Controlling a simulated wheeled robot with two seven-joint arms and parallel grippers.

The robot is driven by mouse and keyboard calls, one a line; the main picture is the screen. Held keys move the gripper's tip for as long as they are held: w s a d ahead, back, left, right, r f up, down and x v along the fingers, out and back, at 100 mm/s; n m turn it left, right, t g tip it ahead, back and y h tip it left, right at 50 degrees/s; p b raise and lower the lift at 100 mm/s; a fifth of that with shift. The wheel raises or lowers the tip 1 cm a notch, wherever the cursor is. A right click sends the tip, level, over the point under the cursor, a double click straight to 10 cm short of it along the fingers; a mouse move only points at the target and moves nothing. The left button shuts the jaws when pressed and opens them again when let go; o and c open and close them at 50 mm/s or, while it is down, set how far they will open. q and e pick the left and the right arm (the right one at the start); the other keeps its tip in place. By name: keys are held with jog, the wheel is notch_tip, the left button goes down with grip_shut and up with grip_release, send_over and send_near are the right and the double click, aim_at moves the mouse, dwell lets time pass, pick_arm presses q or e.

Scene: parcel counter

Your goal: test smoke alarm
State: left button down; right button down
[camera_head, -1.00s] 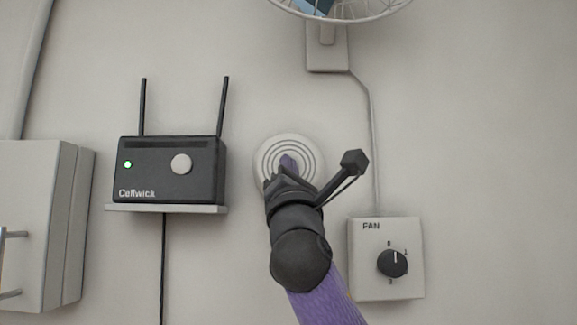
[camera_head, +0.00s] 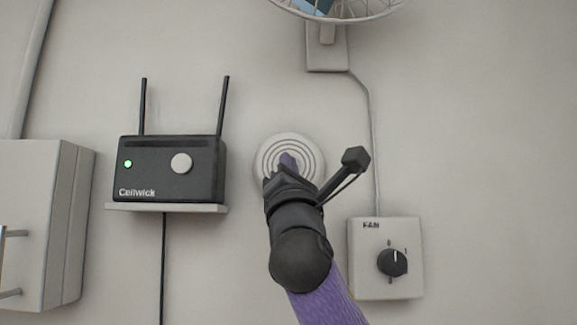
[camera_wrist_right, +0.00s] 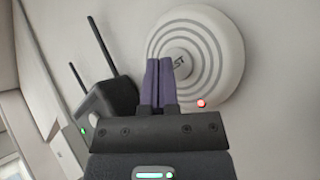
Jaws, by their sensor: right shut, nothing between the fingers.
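The smoke alarm (camera_head: 311,149) is a round white disc with grey rings, mounted on the wall. In the right wrist view the alarm (camera_wrist_right: 222,50) shows a centre button (camera_wrist_right: 181,62) with lettering ending in "ST" and a lit red light (camera_wrist_right: 201,104) near its lower rim. My right gripper (camera_head: 288,162) is in front of the alarm, its purple fingers shut and empty. In the wrist view its fingertips (camera_wrist_right: 159,62) lie beside the button and cover part of it; I cannot tell whether they touch it. My left gripper is not in view.
A black router (camera_head: 150,170) with a green light and two antennas stands on a small shelf left of the alarm. A fan control box (camera_head: 370,280) is at lower right, a wire-caged fan (camera_head: 395,8) above. A grey cabinet (camera_head: 25,220) is at far left.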

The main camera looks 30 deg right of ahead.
jog(key=s+a+b, duration=0.1)
jog(key=s+a, duration=0.2)
jog(key=s, duration=0.2)
jog(key=shift+b, duration=0.35)
dwell(0.4)
